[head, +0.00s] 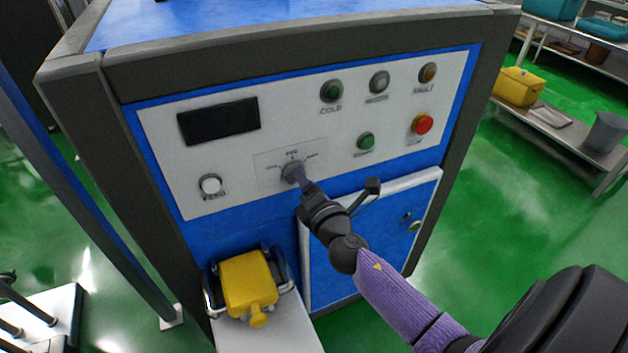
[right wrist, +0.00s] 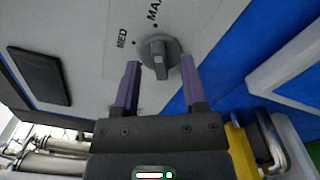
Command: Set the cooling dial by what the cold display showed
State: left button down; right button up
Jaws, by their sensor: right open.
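The grey cooling dial (head: 291,173) is on the white front panel, below a printed scale. In the right wrist view the dial (right wrist: 158,54) shows with the marks MED and MAX beside it; I cannot tell for sure which mark it points to. My right gripper (head: 299,178) is at the dial. In the wrist view its open purple fingers (right wrist: 160,68) stand on either side of the knob, with gaps visible. The display (head: 218,121) is dark and shows no reading. The button or lamp labelled COLD (head: 331,91) is dark green. My left gripper is not in view.
The panel also bears a white button (head: 210,185), a green button (head: 366,141) and a red button (head: 423,124). A yellow container (head: 248,283) sits below the panel. A blue door (head: 360,245) is under my right arm. Shelves stand at the right.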

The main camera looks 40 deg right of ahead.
jog(key=v, duration=0.8)
jog(key=shift+s, duration=0.25)
jog(key=s+a+f+m+g+y, duration=0.1)
jog(key=s+f+m+g, duration=0.3)
jog(key=f, duration=0.6)
jog(key=s+a+f+m+g+y, duration=0.1)
jog(key=s+f+m+g, duration=0.2)
jog(key=s+f, duration=0.45)
jog(key=s+a+f+m+g, duration=0.1)
jog(key=s+f+m+g, duration=0.25)
jog(key=f, duration=0.85)
jog(key=s+a+f+m+g+y, duration=0.1)
jog(key=s+f+m+g, duration=0.2)
jog(key=s, duration=0.8)
jog(key=s+a+f+m+g, duration=0.1)
jog(key=s+f+m+g, duration=0.3)
jog(key=s, duration=0.7)
jog(key=shift+s+a+f+m+y, duration=0.25)
jog(key=shift+m+y, duration=0.15)
jog(key=shift+m, duration=0.15)
jog(key=shift+w, duration=0.1)
